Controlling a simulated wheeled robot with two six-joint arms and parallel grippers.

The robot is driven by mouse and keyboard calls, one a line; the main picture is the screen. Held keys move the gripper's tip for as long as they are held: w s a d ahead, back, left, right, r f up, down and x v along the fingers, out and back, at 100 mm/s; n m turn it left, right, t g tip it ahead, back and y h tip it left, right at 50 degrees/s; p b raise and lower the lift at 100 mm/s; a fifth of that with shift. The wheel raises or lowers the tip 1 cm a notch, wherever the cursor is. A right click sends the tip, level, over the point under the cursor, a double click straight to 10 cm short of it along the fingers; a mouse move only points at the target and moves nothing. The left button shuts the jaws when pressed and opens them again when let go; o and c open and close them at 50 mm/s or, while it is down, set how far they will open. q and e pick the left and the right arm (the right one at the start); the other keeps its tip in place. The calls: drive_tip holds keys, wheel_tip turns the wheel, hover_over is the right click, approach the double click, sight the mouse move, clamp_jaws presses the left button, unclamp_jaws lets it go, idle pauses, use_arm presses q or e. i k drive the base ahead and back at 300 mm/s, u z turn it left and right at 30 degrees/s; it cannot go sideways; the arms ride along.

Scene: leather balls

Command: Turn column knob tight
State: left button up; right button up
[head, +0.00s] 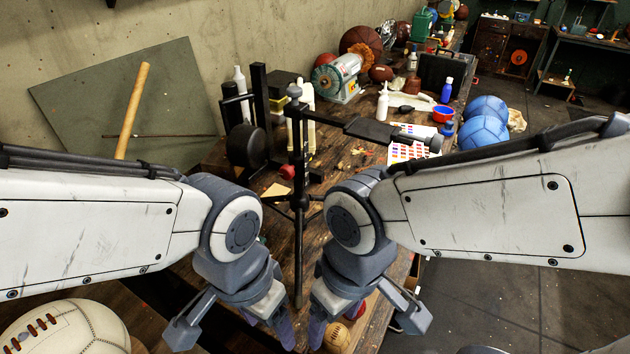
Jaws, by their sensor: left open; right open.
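A dark column stand (298,235) with splayed legs rises from the wooden workbench in the middle of the head view. A red knob (288,172) sits beside the column at mid height. A grey knob-like cap (294,91) tops the column, and a dark horizontal arm (375,130) reaches right from its upper part. I cannot tell which of these is the column knob. My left gripper (232,329) is open, low and left of the column. My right gripper (365,324) is open, low and right of it. Neither touches the red knob. My wrists hide part of the stand's legs.
Blue balls (483,134) are at the right. A white ball (65,327) is at lower left. Open floor lies at lower right.

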sight(286, 172)
drive_tip(key=z, duration=0.45)
drive_tip(key=k, duration=0.85)
drive_tip(key=z, duration=0.5)
drive_tip(key=i, duration=0.45)
